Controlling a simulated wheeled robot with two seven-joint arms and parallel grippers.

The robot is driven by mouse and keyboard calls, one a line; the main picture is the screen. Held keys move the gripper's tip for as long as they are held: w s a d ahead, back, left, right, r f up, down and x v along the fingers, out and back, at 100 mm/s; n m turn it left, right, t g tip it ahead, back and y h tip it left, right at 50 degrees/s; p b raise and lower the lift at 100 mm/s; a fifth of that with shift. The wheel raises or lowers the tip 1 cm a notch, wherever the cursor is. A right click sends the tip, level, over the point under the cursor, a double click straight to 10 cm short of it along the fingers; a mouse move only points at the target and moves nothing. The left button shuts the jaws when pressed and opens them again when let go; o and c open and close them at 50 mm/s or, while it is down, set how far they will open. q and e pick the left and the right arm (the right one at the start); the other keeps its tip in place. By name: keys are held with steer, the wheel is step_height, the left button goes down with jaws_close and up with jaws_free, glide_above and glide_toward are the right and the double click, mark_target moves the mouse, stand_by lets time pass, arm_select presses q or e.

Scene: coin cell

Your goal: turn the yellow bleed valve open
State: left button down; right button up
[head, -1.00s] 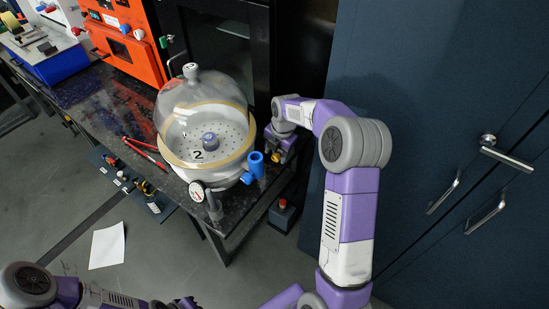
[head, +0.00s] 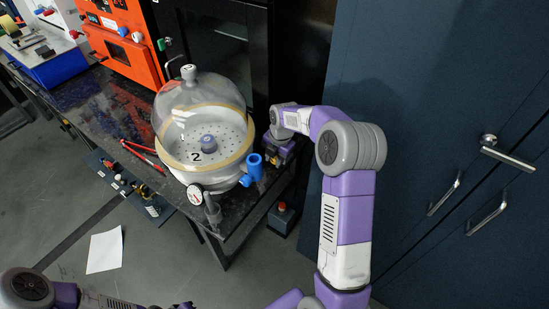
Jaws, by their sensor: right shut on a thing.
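The glass-domed vacuum chamber (head: 203,105), marked 2, stands on the dark bench. A blue valve (head: 253,166) and a round gauge (head: 195,194) are on its front side. A small yellow part, the bleed valve (head: 274,157), shows at the chamber's right. My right gripper (head: 276,153) points down there, shut on the yellow valve. Its fingers hide most of the valve, so its turn angle cannot be read. My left arm lies along the bottom left edge. Only a dark bit of my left gripper (head: 184,305) shows at the bottom edge, and its jaws cannot be made out.
An orange machine (head: 122,45) and a blue box (head: 58,66) stand at the back left. Red tongs (head: 143,154) lie left of the chamber on the bench (head: 85,97). A dark blue cabinet (head: 430,110) is close on the right of my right arm.

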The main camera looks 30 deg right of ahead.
steer(key=t+b, duration=0.1)
steer(key=b, duration=0.1)
steer(key=t+y+b, duration=0.1)
steer(key=b, duration=0.1)
steer(key=shift+s+d+f, duration=0.15)
steer(key=shift+s+f, duration=0.1)
steer(key=shift+f, duration=0.1)
steer(key=shift+t+b, duration=0.4)
steer(key=shift+b, duration=0.1)
steer(key=shift+r+t+y+b, duration=0.2)
steer(key=shift+t+y+b, duration=0.1)
steer(key=shift+t, duration=0.2)
steer(key=o, duration=1.1)
steer(key=shift+c, duration=0.2)
steer(key=shift+r, duration=0.1)
step_height(320, 180, up, 10)
steer(key=p, duration=0.3)
steer(key=shift+p, duration=0.35)
